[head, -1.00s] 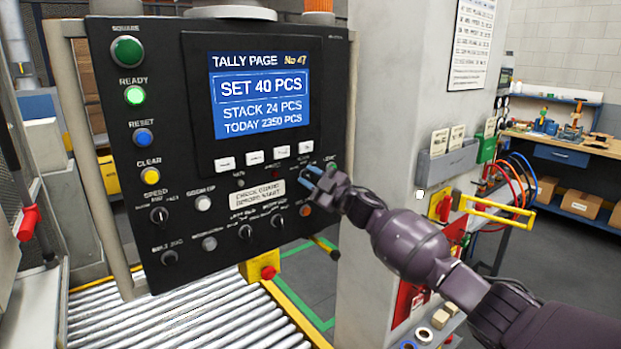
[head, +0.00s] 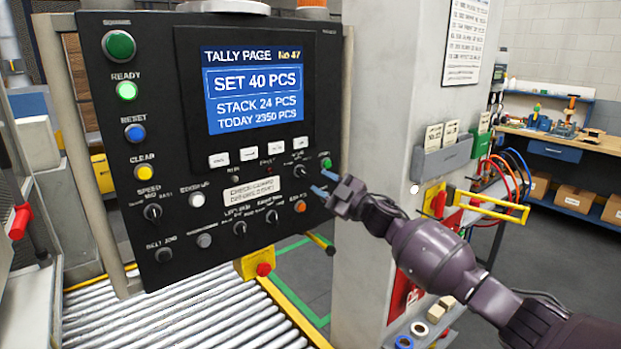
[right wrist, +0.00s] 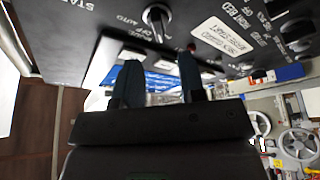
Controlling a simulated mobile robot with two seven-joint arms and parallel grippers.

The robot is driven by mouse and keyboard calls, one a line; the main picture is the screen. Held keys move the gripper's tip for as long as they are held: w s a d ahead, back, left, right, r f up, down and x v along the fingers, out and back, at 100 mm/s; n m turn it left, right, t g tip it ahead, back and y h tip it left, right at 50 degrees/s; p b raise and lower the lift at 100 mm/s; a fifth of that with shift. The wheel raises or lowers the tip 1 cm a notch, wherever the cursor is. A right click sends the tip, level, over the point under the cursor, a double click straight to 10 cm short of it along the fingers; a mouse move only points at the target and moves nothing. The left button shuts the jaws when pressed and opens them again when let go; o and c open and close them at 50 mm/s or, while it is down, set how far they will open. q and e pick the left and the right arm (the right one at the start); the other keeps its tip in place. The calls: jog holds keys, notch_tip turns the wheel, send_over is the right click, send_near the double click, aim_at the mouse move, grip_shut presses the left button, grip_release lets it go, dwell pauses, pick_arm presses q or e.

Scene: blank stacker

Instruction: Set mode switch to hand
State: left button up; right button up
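The mode switch is a small black rotary knob (head: 300,171) at the right of the panel, left of the green start button (head: 326,163). My left gripper is out of view.
The black panel (head: 90,60) carries a tally screen (head: 255,90), several white keys, other knobs and lit buttons. An orange button (head: 300,206) sits below my gripper. A grey column (head: 375,80) stands to the right. A roller conveyor (head: 190,315) runs below.

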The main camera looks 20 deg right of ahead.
jog(key=shift+v, duration=2.4)
jog(key=s+a+f+m+h, duration=0.1)
jog(key=s+f+m+h, duration=0.4)
jog(key=s+f, duration=0.3)
jog(key=s+a+f+m+h, duration=0.2)
jog(key=s+f+m+h, duration=0.4)
jog(key=f, duration=0.5)
jog(key=s+f+m+g, duration=0.2)
jog(key=s+f, duration=0.6)
jog(key=s, duration=0.4)
jog(key=s+d+f+m+g+h, duration=0.1)
jog(key=s+f+m+g, duration=0.2)
jog(key=s+f, duration=0.6)
jog(key=s, duration=0.4)
jog(key=shift+s+d+h, duration=0.2)
jog(key=shift+d+h, duration=0.1)
jog(key=shift+d, duration=0.05)
jog(key=shift+f, duration=0.1)
